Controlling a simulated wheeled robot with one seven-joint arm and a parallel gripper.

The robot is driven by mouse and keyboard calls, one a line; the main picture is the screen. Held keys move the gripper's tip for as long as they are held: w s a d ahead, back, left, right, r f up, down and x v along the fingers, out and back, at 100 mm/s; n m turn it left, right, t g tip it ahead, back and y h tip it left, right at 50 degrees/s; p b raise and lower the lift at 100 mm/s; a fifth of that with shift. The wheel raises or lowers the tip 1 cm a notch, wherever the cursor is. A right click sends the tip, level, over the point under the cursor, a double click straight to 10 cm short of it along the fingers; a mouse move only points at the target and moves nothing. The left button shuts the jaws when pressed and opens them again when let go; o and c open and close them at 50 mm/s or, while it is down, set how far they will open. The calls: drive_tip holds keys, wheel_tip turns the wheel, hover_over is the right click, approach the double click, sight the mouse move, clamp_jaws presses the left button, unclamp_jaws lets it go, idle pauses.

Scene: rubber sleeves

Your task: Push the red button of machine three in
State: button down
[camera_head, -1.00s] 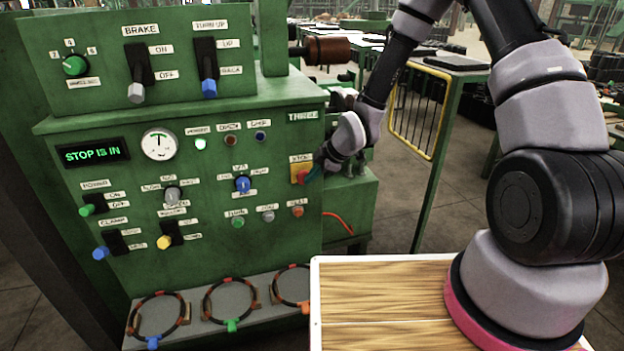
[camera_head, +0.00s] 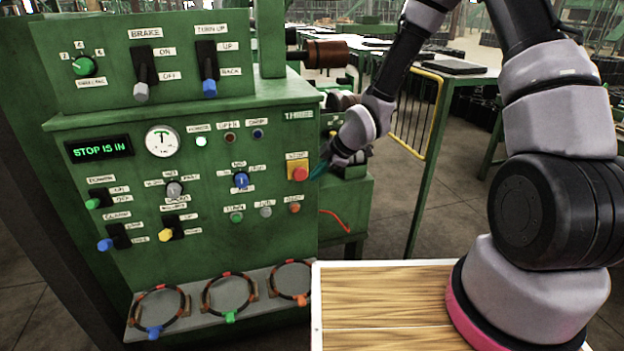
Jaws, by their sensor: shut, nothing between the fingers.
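The green machine marked THREE (camera_head: 280,230) stands at the left in the head view. Its red stop button (camera_head: 300,174) sits on a yellow square plate at the right edge of the front panel, under a STOP label. My gripper (camera_head: 318,170) is shut and empty, just to the right of the red button.
Levers, knobs and small lamps cover the panel left of the button. Several rings (camera_head: 229,297) lie on a grey shelf (camera_head: 190,318) below. A wooden-topped surface (camera_head: 385,290) is at the front. A yellow-framed rack (camera_head: 415,110) stands behind my arm.

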drive_tip(key=v, duration=0.6)
drive_tip(key=shift+s, duration=0.1)
